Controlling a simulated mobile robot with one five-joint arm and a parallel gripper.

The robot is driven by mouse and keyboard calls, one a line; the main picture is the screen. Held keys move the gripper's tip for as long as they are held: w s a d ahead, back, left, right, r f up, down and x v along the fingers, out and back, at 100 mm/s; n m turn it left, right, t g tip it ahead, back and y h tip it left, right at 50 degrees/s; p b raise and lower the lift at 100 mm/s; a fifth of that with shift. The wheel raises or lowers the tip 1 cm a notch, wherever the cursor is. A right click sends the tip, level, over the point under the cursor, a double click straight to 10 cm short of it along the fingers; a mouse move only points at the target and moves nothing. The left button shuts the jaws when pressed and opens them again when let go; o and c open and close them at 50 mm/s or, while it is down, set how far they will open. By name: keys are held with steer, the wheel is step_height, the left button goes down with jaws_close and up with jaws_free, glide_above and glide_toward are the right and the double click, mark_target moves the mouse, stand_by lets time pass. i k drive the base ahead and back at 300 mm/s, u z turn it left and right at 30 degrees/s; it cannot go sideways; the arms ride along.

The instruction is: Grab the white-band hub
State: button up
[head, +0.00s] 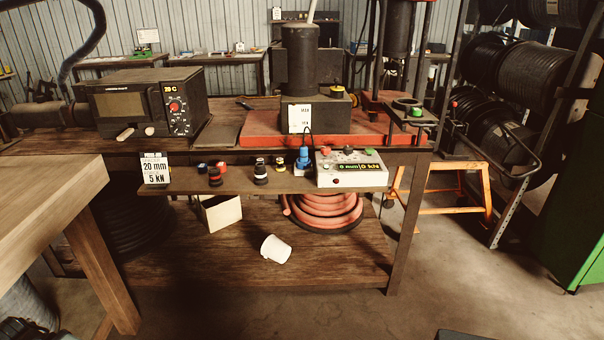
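A small dark hub with a pale white band (261,173) stands upright on the narrow wooden shelf (240,184) at the front of the workbench. A similar dark hub with a red band (215,176) stands to its left. A smaller dark piece with a yellowish band (280,164) is just to its right and a little behind. I cannot make out my gripper in the head view.
A blue plug-like part (304,160) and a grey control box (350,168) stand right of the hubs. A "20 mm 5 kN" card (155,169) is at the shelf's left end. A wooden table (45,185) stands at left. Open floor shows at front right.

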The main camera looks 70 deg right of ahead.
mark_target(260, 179)
steer(key=u, duration=2.15)
steer(key=k, duration=2.3)
steer(key=z, duration=0.55)
steer(key=i, duration=0.45)
steer(key=z, duration=0.05)
